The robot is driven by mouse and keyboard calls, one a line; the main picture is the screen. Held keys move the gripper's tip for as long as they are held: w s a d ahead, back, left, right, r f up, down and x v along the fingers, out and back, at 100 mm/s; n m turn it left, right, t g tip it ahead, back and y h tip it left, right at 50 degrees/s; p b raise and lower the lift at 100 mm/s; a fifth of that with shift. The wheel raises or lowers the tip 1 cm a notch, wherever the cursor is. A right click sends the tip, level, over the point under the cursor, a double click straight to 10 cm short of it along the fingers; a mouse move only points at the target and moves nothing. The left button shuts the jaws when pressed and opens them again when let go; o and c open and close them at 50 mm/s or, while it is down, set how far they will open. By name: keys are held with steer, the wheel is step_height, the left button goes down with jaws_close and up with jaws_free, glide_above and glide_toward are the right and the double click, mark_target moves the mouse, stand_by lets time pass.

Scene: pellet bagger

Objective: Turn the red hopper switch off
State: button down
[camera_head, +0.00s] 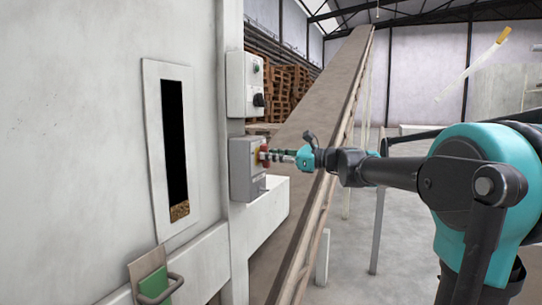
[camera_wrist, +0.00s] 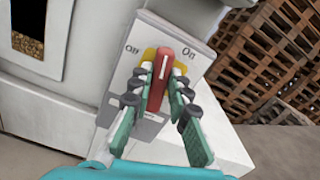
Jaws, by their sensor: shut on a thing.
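The red hopper switch (camera_wrist: 179,63) is a long red handle on a yellow backing plate (camera_wrist: 149,56), on the grey front of a wall-mounted box (camera_head: 242,178). In the wrist view its top end points up, a little to the right, between two printed labels. The left label (camera_wrist: 131,49) seems to read "Off"; the right one (camera_wrist: 189,56) seems to read "On". My gripper (camera_wrist: 160,86) is shut on the red handle, one finger along each side. In the head view my gripper (camera_head: 275,155) reaches the box from the right.
A second control box (camera_head: 240,85) with a green button and a black knob is above. A dark slot window (camera_head: 173,150) with pellets is to the left, a green-padded bracket (camera_head: 153,283) below it. A sloping conveyor (camera_head: 325,100) rises behind; wooden pallets (camera_head: 290,85) are stacked beyond.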

steer(key=shift+s+a+f+n, duration=0.1)
steer(key=shift+n, duration=2.35)
steer(key=shift+s+d+f+n, duration=0.1)
steer(key=shift+f+n, duration=0.05)
steer(key=shift+n, duration=2.35)
steer(key=shift+s+a+f+n, duration=0.1)
steer(key=shift+n, duration=2.35)
steer(key=c, duration=1.4)
jaws_free()
steer(key=shift+c, duration=0.2)
steer(key=v, duration=1.2)
